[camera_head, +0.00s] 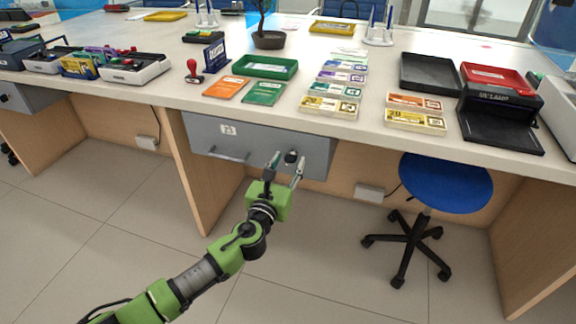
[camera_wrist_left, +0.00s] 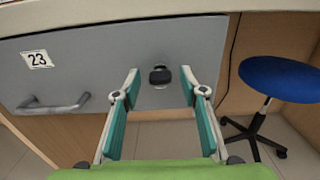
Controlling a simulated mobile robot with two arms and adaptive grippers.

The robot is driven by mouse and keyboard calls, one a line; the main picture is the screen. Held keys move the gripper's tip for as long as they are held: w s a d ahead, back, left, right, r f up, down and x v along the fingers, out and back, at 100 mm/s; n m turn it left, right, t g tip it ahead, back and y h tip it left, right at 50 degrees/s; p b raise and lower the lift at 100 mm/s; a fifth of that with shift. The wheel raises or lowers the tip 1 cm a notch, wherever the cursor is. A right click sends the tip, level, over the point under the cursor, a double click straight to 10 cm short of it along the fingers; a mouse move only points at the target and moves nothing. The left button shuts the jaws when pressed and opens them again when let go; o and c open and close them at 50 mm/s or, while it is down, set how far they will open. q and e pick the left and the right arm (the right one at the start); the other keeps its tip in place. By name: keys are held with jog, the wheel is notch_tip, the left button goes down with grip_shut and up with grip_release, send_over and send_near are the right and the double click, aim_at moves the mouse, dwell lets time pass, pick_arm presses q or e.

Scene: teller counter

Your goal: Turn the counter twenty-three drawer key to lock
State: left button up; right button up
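The grey counter drawer (camera_head: 240,140) is closed under the counter top, and its label reads 23 in the left wrist view (camera_wrist_left: 38,59). Its dark key (camera_head: 291,156) sits in a round lock at the right part of the drawer front. My left gripper (camera_head: 284,162) is open in front of the lock. Its two fingers (camera_wrist_left: 160,80) stand on either side of the key, apart from it, with nothing between them. My right gripper is not in view.
A bar handle (camera_wrist_left: 55,104) is on the drawer front, left of the lock. A blue stool (camera_head: 446,183) stands to the right under the counter. The white counter top (camera_head: 200,95) above bears trays, cards and a red stamp (camera_head: 193,70).

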pick_arm(q)
jog(key=shift+w, duration=0.1)
grip_shut()
jog(key=c, duration=1.1)
grip_release()
jog(key=shift+n, duration=0.4)
jog(key=n, duration=0.8)
jog(key=shift+f+n, duration=0.1)
jog(key=shift+n, duration=0.2)
jog(key=n, duration=0.4)
jog(key=shift+a, duration=0.1)
jog(key=shift+f+n, duration=0.1)
jog(key=shift+n, duration=2.1)
